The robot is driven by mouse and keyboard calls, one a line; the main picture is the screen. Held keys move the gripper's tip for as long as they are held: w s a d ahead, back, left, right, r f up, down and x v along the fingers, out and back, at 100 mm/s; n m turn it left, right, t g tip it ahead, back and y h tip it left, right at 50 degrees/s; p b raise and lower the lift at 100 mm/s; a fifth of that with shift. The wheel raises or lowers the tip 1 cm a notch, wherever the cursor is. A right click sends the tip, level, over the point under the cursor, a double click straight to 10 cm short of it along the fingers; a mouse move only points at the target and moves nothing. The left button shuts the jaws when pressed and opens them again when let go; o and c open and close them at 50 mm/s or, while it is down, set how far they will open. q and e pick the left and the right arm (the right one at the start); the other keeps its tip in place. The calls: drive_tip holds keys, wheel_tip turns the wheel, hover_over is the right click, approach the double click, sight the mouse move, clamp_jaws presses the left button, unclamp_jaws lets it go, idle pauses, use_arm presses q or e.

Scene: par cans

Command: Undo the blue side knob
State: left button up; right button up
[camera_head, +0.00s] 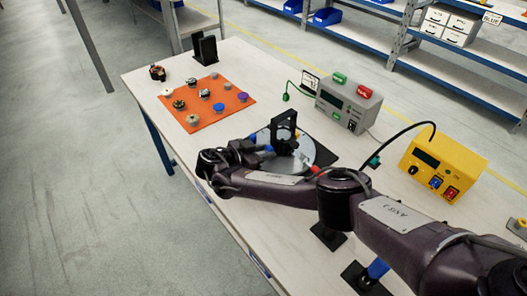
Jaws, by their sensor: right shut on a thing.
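The par can (301,146), a round grey body with a black yoke (284,125), stands on a dark mat on the table. The blue side knob (269,148) shows as a small blue spot on its left side. My right gripper (262,149) reaches it from the left and is shut on the knob; the fingertips are small and partly hard to make out. My right arm crosses in front and hides the can's lower front. A red part (314,169) shows at the can's right side. My left gripper is out of view.
An orange mat (236,101) with several knobs and small parts lies at the left. A grey box with red and green buttons (345,104) and a yellow device (441,166) stand behind and right. A black stand (204,50) is at the far left end.

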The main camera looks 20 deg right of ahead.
drive_tip(key=shift+w+f+n+g+b, duration=0.1)
drive_tip(key=shift+n+g+b, duration=0.3)
drive_tip(key=shift+n, duration=0.2)
drive_tip(key=shift+w+a+f+n+g+h+b, duration=0.1)
drive_tip(key=shift+n+g+h+b, duration=0.45)
drive_tip(key=shift+n+b, duration=0.3)
drive_tip(key=shift+r+n+g, duration=0.2)
drive_tip(key=shift+n+g, duration=0.15)
drive_tip(key=shift+n, duration=0.1)
drive_tip(key=o, duration=1)
